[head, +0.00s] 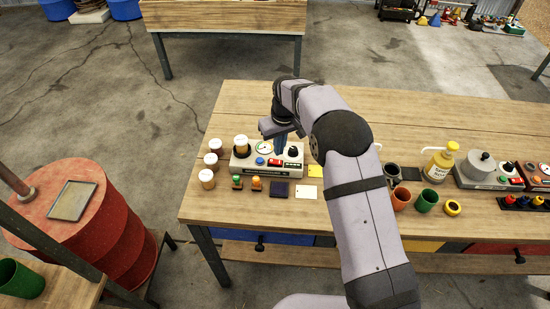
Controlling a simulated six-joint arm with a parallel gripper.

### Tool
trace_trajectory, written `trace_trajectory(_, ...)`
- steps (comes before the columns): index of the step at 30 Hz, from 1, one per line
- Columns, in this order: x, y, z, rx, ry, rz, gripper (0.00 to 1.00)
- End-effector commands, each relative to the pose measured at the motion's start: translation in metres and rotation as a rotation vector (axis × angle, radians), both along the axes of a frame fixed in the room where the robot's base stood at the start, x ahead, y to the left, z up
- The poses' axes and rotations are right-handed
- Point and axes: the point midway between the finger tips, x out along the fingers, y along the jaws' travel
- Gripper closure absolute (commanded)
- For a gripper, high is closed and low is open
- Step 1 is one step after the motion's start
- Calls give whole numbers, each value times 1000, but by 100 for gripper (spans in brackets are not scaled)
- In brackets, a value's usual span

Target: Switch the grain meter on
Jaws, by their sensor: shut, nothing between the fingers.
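A pale grey box that looks like the grain meter (240,164) sits on the left part of the wooden bench. Its top carries a jar in a dark holder, a round dial, a blue button, a red switch (275,162) and a black knob (293,152). Its label is too small to read. My gripper (278,150) points down over the back middle of this box, between the dial and the knob. Its fingers are shut and empty. It hides part of the box top, and I cannot tell whether it touches it.
Several jars (207,179) stand left of the box. Right of my arm are cups (427,200), a yellow bottle (440,165) and another grey device (487,171). The bench's back is clear.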

Motion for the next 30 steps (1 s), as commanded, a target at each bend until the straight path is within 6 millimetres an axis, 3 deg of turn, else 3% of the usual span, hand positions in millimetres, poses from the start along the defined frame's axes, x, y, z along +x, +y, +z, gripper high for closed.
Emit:
trace_trajectory(12, 0, 0, 31, 0, 1, 0, 100)
trace_trajectory(30, 0, 0, 33, 0, 1, -6, 100)
